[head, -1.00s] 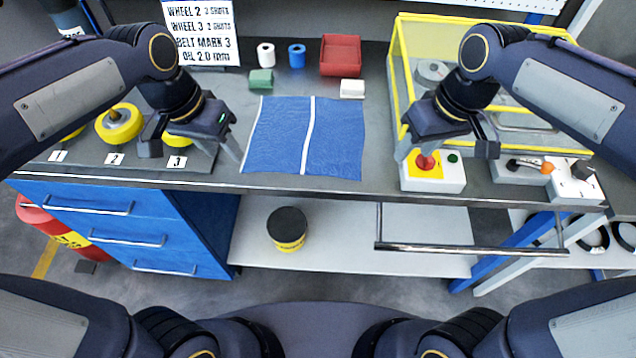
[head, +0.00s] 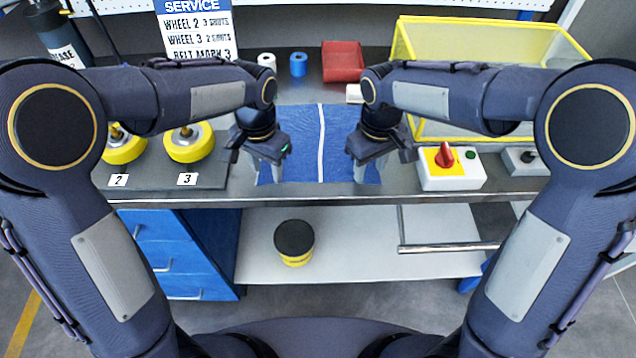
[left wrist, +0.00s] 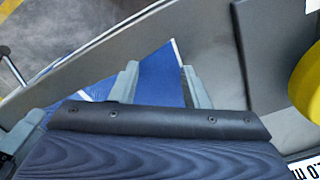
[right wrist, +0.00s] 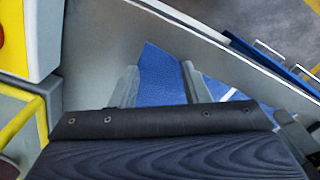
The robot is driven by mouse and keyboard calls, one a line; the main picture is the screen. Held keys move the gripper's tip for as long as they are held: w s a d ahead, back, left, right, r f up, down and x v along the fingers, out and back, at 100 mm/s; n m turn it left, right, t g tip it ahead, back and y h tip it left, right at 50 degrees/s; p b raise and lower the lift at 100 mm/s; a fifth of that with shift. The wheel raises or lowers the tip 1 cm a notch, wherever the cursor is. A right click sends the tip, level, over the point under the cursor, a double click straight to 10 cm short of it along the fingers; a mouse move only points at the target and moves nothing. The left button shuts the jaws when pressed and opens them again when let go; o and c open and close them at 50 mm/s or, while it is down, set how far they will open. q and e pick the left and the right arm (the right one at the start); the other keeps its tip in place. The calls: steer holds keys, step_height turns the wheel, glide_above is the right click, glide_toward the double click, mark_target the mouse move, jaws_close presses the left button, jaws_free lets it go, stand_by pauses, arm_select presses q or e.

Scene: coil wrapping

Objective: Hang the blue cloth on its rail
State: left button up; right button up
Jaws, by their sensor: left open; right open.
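The blue cloth (head: 308,150) with a white stripe lies flat on the bench, its near edge close to the bench's front edge. My left gripper (head: 262,168) is open over its left near corner. My right gripper (head: 373,168) is open over its right near corner. In the left wrist view the cloth (left wrist: 160,80) shows between the open fingers; in the right wrist view the cloth (right wrist: 160,75) does too. I cannot tell whether the fingers touch it. A metal rail (head: 450,247) runs below the bench front at right, partly hidden by my right arm.
Yellow wheels (head: 188,145) stand on a dark mat at left. A white box with a red knob (head: 445,158) sits right of the cloth, before a yellow-framed case (head: 480,40). A red bin (head: 343,62) is behind. A tin (head: 294,243) stands on the lower shelf.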

arm_select(q)
steer(key=shift+f, duration=0.35)
steer(key=shift+c, duration=0.2)
arm_select(e)
steer(key=shift+f, duration=0.35)
steer(key=shift+c, duration=0.2)
arm_select(q)
jaws_close()
arm_select(e)
jaws_close()
steer(key=shift+d, duration=0.1)
